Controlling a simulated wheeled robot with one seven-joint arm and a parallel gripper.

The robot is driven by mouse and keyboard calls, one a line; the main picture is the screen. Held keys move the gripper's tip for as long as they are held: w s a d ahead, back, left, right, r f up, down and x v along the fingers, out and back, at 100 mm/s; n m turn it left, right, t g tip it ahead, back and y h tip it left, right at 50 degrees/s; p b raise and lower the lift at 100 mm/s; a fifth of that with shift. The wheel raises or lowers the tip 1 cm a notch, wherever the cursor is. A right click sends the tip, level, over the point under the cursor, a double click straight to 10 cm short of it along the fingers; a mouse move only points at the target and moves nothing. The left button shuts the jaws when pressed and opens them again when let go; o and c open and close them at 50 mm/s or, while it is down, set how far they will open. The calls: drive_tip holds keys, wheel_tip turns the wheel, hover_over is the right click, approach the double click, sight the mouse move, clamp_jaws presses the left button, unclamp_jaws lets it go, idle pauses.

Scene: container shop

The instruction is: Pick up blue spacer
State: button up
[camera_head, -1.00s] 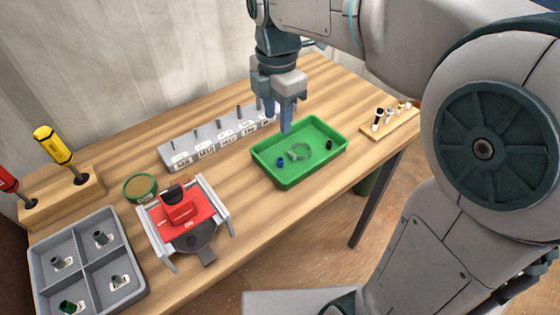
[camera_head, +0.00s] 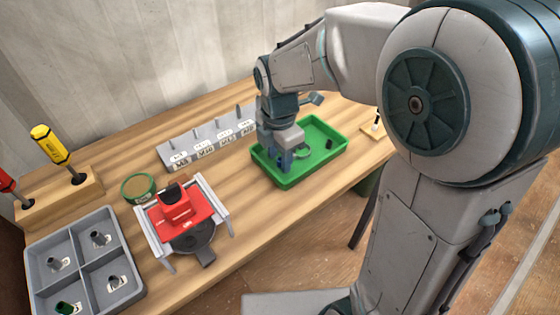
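The green tray (camera_head: 318,169) stands on the wooden table. My gripper (camera_head: 284,163) points down into the left part of the tray, its fingers low near the tray floor. The blue spacer is hidden behind or between the fingers, and I cannot tell whether they touch it or how far apart they are. A clear ring (camera_head: 303,153) lies in the tray just right of the fingers. A small dark piece (camera_head: 329,143) lies near the tray's right end.
A red and grey fixture (camera_head: 185,210), a round green container (camera_head: 138,187), a four-part grey bin (camera_head: 85,262) and a wooden screwdriver holder (camera_head: 62,198) are to the left.

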clamp_jaws()
